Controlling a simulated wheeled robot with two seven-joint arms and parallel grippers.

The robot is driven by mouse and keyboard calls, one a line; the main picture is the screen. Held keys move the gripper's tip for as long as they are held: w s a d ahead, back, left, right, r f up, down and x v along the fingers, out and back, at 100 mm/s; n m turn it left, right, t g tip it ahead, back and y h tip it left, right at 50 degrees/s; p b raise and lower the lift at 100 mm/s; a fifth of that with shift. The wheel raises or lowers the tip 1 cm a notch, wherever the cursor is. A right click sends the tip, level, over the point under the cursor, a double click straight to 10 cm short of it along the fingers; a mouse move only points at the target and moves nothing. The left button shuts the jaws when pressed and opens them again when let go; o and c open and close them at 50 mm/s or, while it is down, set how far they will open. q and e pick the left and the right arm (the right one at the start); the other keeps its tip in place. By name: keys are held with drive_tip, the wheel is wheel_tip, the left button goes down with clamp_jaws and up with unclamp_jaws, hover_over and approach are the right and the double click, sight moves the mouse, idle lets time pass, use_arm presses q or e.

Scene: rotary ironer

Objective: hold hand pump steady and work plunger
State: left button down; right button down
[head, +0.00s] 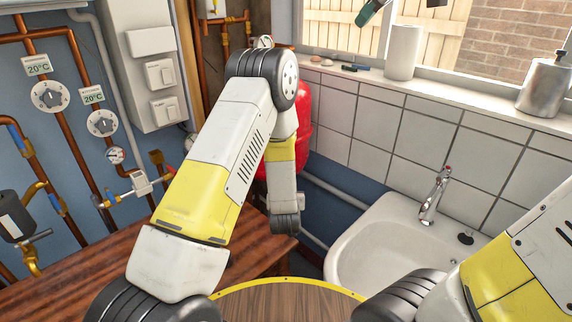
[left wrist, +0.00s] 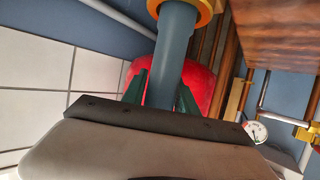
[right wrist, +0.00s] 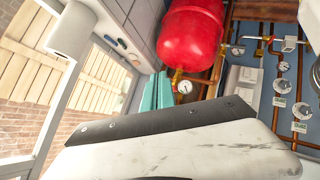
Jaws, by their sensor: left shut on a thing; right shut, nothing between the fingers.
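The hand pump's grey-blue barrel (left wrist: 174,55) shows in the left wrist view, with a yellow-orange collar (left wrist: 207,12) at the top edge. My left gripper (left wrist: 162,88) is shut on the barrel, a green finger on each side. In the head view my left arm hides that gripper and the pump. My right gripper (head: 370,10) shows at the top edge of the head view, in front of the window. In the right wrist view its teal fingers (right wrist: 157,91) are together with nothing between them. I cannot make out the plunger handle in any view.
A red tank (head: 303,115) stands behind my left arm. A wooden bench (head: 90,275) is at lower left, below pipes and dials. A white basin (head: 375,240) with a tap (head: 435,195) is at right. The sill holds a white roll (head: 403,52) and a metal dispenser (head: 545,88).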

drive_tip(key=w+a+f+n+g+h, duration=0.1)
drive_tip(key=w+a+f+n, duration=0.2)
drive_tip(key=w+a, duration=0.15)
drive_tip(key=s+a+f+n+g+h, duration=0.1)
drive_tip(key=s+a+f+g, duration=0.15)
drive_tip(key=f, duration=0.85)
drive_tip(key=s+a+f+g, duration=0.1)
drive_tip(key=f+g, duration=0.2)
drive_tip(key=f, duration=0.8)
drive_tip(key=w+a+f+t+y, duration=0.2)
drive_tip(key=w+a+t+y, duration=0.1)
drive_tip(key=a, duration=0.5)
drive_tip(key=shift+w+f+n+t+y, duration=0.4)
drive_tip(key=shift+w+t, duration=0.15)
drive_tip(key=shift+t, duration=0.1)
drive_tip(key=shift+f, duration=4.4)
drive_tip(key=shift+f, duration=0.15)
drive_tip(key=shift+f, duration=0.25)
